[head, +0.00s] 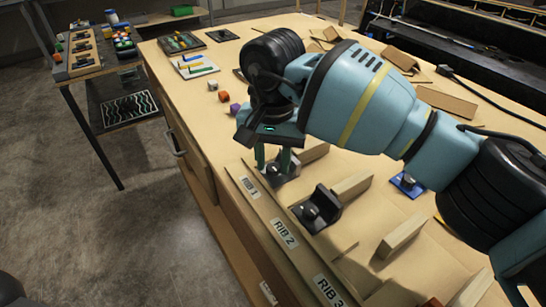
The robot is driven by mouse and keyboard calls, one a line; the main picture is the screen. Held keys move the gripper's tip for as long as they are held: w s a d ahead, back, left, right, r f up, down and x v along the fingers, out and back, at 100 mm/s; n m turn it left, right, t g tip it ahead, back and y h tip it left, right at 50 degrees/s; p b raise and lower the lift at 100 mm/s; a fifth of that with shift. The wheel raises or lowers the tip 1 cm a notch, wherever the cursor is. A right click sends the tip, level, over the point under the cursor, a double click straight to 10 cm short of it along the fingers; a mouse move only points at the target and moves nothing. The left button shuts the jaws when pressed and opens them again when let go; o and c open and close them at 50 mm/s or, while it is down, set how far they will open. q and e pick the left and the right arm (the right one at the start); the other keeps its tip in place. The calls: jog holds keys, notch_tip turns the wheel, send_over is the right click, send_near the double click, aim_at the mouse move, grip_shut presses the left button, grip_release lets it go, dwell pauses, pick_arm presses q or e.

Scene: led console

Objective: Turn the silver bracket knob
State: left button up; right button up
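The silver bracket knob (281,169) sits on a small silver bracket near the RIB 1 label. My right gripper (273,158) reaches over it from the right side, pointing down. Its two green fingers are apart, with a gap between them. One finger partly covers the knob area, so I cannot tell whether the fingers touch the knob. A black bracket with a dark knob (312,208) sits closer to the viewer, near RIB 2. A blue plate with a knob (407,184) lies to the right. My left gripper is not in view.
The wooden workbench (230,95) carries wooden ribs, including one (402,236), and small coloured cubes (224,96). A labelled strip (285,233) runs along its near edge. A side table (85,60) with trays stands at the left, with open floor between.

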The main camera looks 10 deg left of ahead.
grip_shut()
